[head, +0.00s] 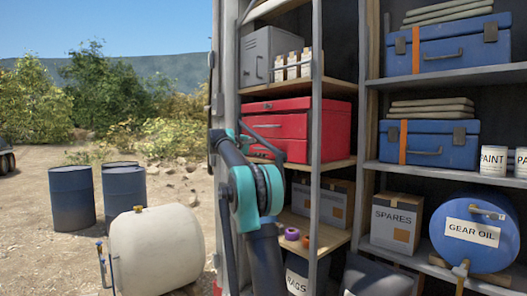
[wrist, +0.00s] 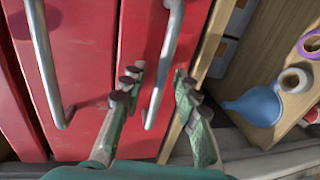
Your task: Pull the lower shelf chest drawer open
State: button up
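The red chest (head: 320,124) sits on a wooden shelf inside the open cabinet in the head view. Its front is partly hidden by my arm and a grey post. In the wrist view, turned sideways, the chest's lower drawer (wrist: 140,40) lies beside the shelf board, with a metal bar handle (wrist: 167,55). A second handle (wrist: 42,60) is on the drawer above it. My gripper (wrist: 158,78) is open, its two green fingers on either side of the lower handle. Whether they touch it I cannot tell. The lower drawer looks shut.
Below the chest, the shelf holds a SPARES box (head: 330,200) and small purple and orange rolls (head: 292,234). A blue funnel (wrist: 256,105) shows in the wrist view. The grey upright post (head: 316,110) stands close to my arm. Open ground lies left, with a cream tank (head: 152,248).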

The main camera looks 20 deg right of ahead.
jog(key=shift+d, duration=0.2)
grip_shut()
dwell(0.5)
